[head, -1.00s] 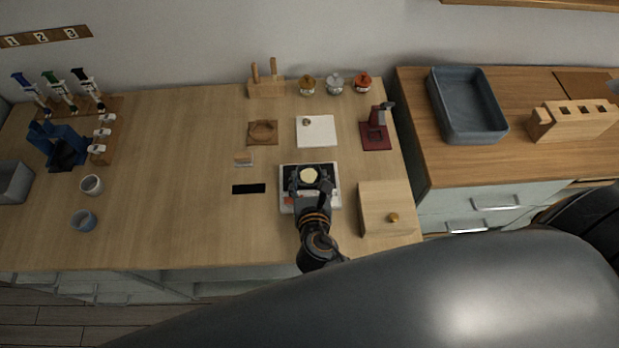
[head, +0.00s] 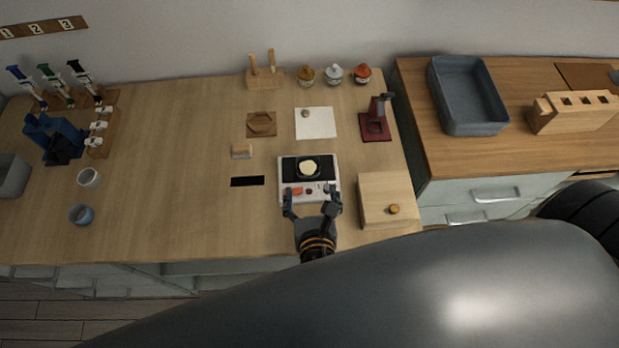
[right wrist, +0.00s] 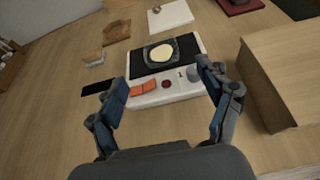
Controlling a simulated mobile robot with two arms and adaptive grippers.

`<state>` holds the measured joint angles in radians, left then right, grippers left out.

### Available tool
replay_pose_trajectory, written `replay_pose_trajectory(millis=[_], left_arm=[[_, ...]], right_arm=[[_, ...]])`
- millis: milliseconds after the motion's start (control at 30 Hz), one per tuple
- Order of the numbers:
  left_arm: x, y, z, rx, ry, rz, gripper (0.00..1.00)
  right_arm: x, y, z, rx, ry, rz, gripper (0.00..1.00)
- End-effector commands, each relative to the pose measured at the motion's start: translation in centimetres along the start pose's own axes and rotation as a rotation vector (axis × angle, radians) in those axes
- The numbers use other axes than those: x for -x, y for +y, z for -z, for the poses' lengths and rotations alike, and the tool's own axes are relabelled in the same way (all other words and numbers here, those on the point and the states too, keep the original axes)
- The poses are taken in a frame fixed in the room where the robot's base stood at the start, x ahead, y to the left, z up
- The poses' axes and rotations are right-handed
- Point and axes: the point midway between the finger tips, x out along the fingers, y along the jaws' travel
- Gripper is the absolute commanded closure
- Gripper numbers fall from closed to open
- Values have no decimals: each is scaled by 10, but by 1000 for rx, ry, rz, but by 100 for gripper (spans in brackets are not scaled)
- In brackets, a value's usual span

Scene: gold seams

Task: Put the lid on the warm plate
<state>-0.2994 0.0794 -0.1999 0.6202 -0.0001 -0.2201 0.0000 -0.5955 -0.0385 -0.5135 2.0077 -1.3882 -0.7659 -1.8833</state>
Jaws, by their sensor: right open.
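The warm plate (head: 329,171) is a white box with a black top and front controls. It lies on the wooden counter, and it also shows in the right wrist view (right wrist: 188,83). A dark dish-like piece with a pale cream round centre (head: 309,168) rests on its black top; it shows in the right wrist view too (right wrist: 161,52). I cannot tell whether this piece is the lid. My right gripper (head: 312,197) is open and empty at the plate's front edge, apart from the dark piece; its spread fingers show in the right wrist view (right wrist: 162,85). My left gripper is not in view.
A wooden box with a knob (head: 386,200) stands close right of the plate. A white square (head: 318,127) with a small knob-like piece and a dark red stand (head: 376,126) are behind. A black strip (head: 247,181) lies left. The counter's middle left is clear.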

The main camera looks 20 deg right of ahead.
Motion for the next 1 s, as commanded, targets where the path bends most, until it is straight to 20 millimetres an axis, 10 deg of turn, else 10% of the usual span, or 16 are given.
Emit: replay_pose_trajectory(millis=[300,1000], left_arm=[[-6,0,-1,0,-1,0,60],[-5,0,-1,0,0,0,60]], right_arm=[[36,0,0,0,0,0,21],[38,0,0,0,-1,0,21]])
